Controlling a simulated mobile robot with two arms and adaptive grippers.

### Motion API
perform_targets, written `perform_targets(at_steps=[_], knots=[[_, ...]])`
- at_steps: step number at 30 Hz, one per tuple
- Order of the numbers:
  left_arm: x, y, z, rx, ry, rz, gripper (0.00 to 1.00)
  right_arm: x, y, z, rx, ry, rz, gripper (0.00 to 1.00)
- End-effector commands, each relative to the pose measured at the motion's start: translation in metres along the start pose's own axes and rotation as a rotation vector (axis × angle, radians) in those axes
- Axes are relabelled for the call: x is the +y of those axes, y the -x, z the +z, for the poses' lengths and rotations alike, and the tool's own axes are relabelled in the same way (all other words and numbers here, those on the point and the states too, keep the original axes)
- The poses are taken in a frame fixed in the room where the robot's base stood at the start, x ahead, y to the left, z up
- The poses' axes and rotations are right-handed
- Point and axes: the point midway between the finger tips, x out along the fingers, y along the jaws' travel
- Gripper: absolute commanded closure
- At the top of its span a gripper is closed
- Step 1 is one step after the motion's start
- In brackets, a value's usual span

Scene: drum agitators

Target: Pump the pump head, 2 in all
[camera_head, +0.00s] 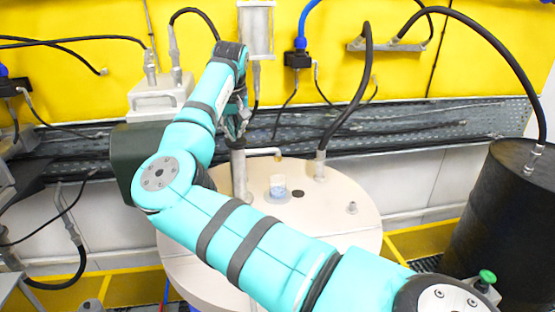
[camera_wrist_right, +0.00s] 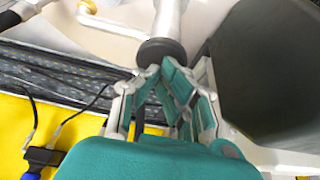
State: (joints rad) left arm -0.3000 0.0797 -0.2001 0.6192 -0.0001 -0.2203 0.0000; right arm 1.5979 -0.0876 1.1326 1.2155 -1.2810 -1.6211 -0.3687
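The pump head (camera_wrist_right: 158,52) is a dark round knob on a pale metal column, seen in the right wrist view. In the head view the pump's column (camera_head: 239,172) stands on a round beige drum top (camera_head: 345,225), with a side spout (camera_head: 264,151). My right gripper (camera_head: 236,132) is over the pump's top and covers most of the head there. In the right wrist view its fingertips (camera_wrist_right: 155,72) come together at the edge of the knob; contact is unclear. Nothing shows between the fingers. My left gripper is not in view.
A black drum (camera_head: 500,215) stands at right. Cable trays and a yellow wall lie behind.

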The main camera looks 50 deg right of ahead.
Motion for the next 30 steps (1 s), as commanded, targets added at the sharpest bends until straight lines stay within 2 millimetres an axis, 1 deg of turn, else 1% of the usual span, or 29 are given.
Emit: perform_targets(at_steps=[1,9,18,30], knots=[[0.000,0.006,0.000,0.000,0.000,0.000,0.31,0.001,0.003,-0.001,-0.006,-0.001,0.002,1.00],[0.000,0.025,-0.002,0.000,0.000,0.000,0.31,0.001,0.021,-0.008,-0.005,0.000,0.002,1.00],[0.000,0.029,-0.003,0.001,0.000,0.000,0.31,0.001,0.037,-0.016,-0.002,0.000,0.001,1.00],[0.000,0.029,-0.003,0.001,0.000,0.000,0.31,0.000,0.038,-0.016,0.000,0.000,0.000,1.00]])
